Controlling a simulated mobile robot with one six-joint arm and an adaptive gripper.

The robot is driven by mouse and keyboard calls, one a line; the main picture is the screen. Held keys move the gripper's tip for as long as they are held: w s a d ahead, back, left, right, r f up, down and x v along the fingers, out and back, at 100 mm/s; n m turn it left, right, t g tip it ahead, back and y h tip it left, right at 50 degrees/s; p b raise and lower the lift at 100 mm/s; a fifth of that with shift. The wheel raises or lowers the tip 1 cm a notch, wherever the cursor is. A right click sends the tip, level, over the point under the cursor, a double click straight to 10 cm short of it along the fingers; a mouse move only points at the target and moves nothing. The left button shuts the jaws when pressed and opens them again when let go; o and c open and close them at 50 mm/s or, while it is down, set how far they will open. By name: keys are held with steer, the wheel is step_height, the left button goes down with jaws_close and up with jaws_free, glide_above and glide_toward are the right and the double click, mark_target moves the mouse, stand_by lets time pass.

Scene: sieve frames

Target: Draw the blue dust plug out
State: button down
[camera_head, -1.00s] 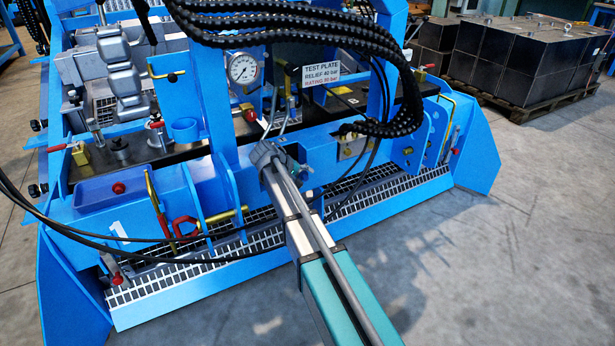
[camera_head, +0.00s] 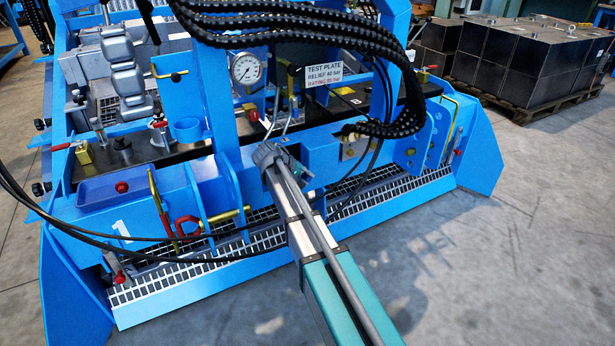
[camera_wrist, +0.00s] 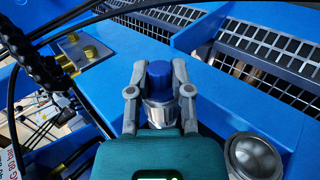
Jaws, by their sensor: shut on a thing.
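The blue dust plug (camera_wrist: 159,74) shows in the middle of the wrist view, a short dark blue cap on a silver metal fitting (camera_wrist: 160,108). My gripper (camera_wrist: 160,90) has one finger on each side and is shut on the plug. The plug sits against the end of the fitting; I cannot tell whether it is seated. In the head view my gripper (camera_head: 268,155) is at the front beam of the blue frame, and my arm hides the plug there.
Black hoses (camera_head: 300,30) hang above and right of my arm. A test plate sign (camera_head: 324,75) and a pressure gauge (camera_head: 246,68) stand behind. A blue beam and metal grating (camera_wrist: 265,50) lie close to the gripper. Open floor (camera_head: 470,270) is at the right.

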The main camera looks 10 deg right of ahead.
steer(key=shift+s+d, duration=0.3)
steer(key=shift+s, duration=0.6)
steer(key=shift+s+d, duration=0.25)
steer(key=shift+s, duration=0.65)
steer(key=shift+r, duration=0.15)
